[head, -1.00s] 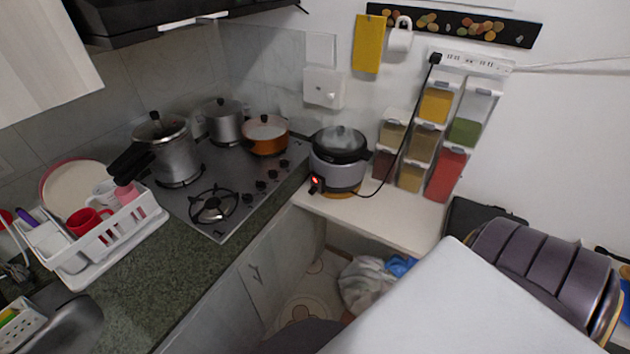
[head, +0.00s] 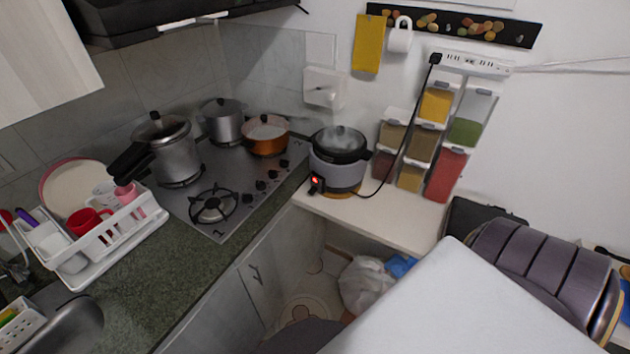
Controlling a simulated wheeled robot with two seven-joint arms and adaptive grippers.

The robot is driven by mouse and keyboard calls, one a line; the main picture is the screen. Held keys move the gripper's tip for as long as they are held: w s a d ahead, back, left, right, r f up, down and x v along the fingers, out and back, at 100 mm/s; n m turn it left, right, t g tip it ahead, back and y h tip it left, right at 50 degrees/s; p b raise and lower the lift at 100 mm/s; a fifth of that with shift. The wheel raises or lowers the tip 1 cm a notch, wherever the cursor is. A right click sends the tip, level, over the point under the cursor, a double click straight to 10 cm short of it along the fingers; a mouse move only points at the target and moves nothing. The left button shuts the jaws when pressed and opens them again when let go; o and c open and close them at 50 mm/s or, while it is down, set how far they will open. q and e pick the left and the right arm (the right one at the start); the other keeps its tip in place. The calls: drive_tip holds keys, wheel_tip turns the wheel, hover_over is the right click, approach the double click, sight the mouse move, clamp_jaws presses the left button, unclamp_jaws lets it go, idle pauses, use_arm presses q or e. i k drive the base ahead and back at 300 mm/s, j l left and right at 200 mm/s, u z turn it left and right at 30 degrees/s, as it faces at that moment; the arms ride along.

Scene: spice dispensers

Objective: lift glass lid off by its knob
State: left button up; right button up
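A glass lid (head: 340,139) with a dark knob sits on a grey electric cooker (head: 337,173) with a black rim and a lit red light. The cooker stands on the white counter at the centre. A black cord runs from it up to the wall power strip. Neither of my grippers shows in the head view, so nothing of mine is seen touching the lid.
Spice dispensers (head: 424,143) hang on the wall right of the cooker. The stove (head: 216,187) with several pots is to the left, and a white dish rack (head: 105,240) stands further left. A large white surface (head: 450,310) fills the lower right. The white counter (head: 400,216) is bare in front of the dispensers.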

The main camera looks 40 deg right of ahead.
sight(336, 151)
drive_tip(key=z, duration=1.4)
drive_tip(key=i+l+z, duration=0.1)
drive_tip(key=i+l, duration=0.25)
drive_tip(key=i, duration=0.15)
